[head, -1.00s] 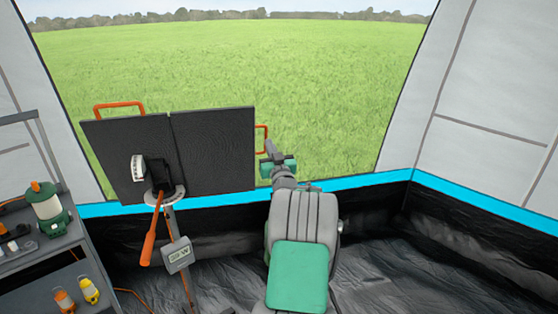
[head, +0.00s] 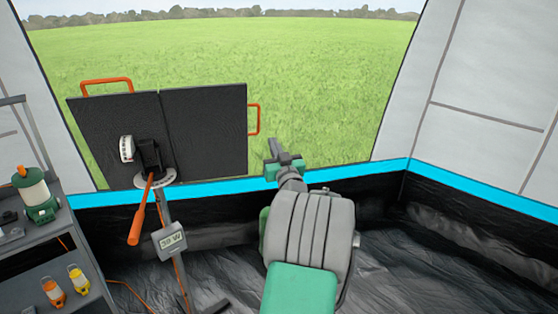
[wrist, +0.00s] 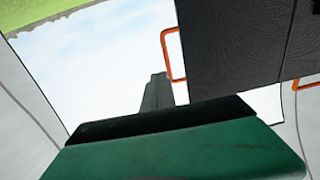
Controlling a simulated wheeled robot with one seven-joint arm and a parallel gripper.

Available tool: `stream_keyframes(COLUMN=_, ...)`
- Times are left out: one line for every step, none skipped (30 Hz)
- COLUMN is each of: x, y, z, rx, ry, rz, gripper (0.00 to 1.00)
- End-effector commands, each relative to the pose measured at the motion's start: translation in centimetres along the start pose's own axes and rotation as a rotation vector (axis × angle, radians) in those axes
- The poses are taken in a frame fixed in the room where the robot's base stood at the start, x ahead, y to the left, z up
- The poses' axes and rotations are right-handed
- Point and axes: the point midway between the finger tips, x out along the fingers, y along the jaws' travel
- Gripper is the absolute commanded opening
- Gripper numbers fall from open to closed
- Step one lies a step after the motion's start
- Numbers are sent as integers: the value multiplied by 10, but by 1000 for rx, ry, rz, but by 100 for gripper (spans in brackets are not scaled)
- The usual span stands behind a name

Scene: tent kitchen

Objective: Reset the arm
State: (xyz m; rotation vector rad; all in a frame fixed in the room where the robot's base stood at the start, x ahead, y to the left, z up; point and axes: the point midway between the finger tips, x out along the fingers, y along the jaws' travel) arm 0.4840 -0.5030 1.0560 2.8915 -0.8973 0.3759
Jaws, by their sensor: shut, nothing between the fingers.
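My gripper (head: 273,148) is at the end of my arm, in the middle of the head view, just right of the black folding panel. It is shut and empty. In the wrist view the gripper (wrist: 157,90) points up as a dark closed shape above its green body. The black two-leaf panel (head: 205,130) also shows at the upper right of the wrist view (wrist: 235,45), close beside the gripper but apart from it as far as I can tell.
The panel has orange handles (head: 254,119) and an orange lever (head: 139,222). A meter box (head: 170,240) hangs on its stand. A grey shelf (head: 70,250) at left holds a green lantern (head: 37,194) and small lanterns (head: 79,279). The floor (head: 420,270) at right is clear.

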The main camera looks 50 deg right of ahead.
Motion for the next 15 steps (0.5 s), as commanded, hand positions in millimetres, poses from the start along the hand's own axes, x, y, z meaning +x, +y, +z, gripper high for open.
stream_keyframes(x=-12, y=5, z=2, rx=-2, ry=1, rz=6, gripper=0)
stream_keyframes(x=-17, y=6, z=2, rx=-2, ry=0, rz=7, gripper=0)
stream_keyframes(x=-23, y=7, z=1, rx=-1, ry=1, rz=6, gripper=0)
stream_keyframes(x=-26, y=8, z=1, rx=-3, ry=0, rz=6, gripper=0)
stream_keyframes(x=-29, y=8, z=1, rx=-2, ry=0, rz=5, gripper=0)
stream_keyframes(x=-31, y=7, z=1, rx=-1, ry=0, rz=4, gripper=0)
stream_keyframes(x=-32, y=7, z=0, rx=0, ry=0, rz=3, gripper=0)
stream_keyframes(x=-33, y=7, z=0, rx=-1, ry=0, rz=3, gripper=0)
stream_keyframes(x=-32, y=5, z=0, rx=-1, ry=-2, rz=-1, gripper=0)
stream_keyframes(x=-31, y=1, z=-1, rx=0, ry=-7, rz=-8, gripper=0)
stream_keyframes(x=-30, y=-6, z=-2, rx=0, ry=-16, rz=-21, gripper=0)
stream_keyframes(x=-27, y=-20, z=-2, rx=0, ry=-38, rz=-47, gripper=0)
stream_keyframes(x=-25, y=-36, z=-2, rx=0, ry=-61, rz=-74, gripper=0)
stream_keyframes(x=-23, y=-54, z=-2, rx=1, ry=-90, rz=-109, gripper=0)
stream_keyframes(x=-22, y=-84, z=-1, rx=-1, ry=-139, rz=-161, gripper=0)
